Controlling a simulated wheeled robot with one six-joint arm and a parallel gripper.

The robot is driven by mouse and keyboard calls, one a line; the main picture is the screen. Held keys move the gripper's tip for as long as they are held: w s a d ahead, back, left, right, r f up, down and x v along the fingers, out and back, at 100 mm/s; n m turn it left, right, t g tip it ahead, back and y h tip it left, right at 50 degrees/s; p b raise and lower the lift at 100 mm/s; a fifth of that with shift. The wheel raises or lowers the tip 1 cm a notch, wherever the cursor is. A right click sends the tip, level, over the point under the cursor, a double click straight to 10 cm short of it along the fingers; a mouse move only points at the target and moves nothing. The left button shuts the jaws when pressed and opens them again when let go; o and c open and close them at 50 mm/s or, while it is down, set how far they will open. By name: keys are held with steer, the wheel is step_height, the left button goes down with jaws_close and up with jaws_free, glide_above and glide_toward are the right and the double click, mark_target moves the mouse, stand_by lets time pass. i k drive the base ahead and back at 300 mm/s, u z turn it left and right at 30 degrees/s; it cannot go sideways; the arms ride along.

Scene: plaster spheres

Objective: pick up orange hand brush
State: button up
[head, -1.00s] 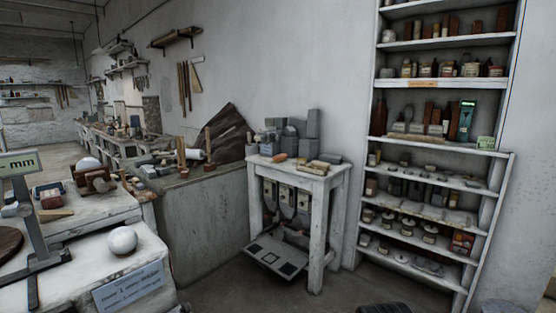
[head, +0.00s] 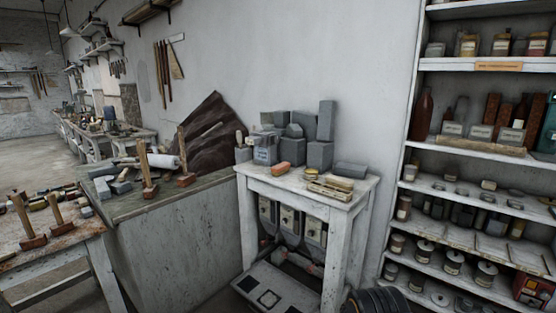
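A small orange block-like thing (head: 281,169), which looks like the orange hand brush, lies on top of the small white table (head: 352,205). It is at the front left of the tabletop, in front of grey blocks. It is too small to make out bristles. My gripper does not show in the head view.
Grey blocks (head: 320,155) and a grey tin (head: 265,150) stand behind it. Pale pieces (head: 330,188) lie to its right. A grey-sided bench (head: 165,245) adjoins on the left, shelves (head: 455,238) on the right. A dark ribbed round thing (head: 376,301) shows at the bottom edge.

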mark_target(279, 169)
steer(key=i, duration=1)
steer(key=u, duration=1.8)
steer(key=i, duration=2.4)
steer(key=z, duration=2.9)
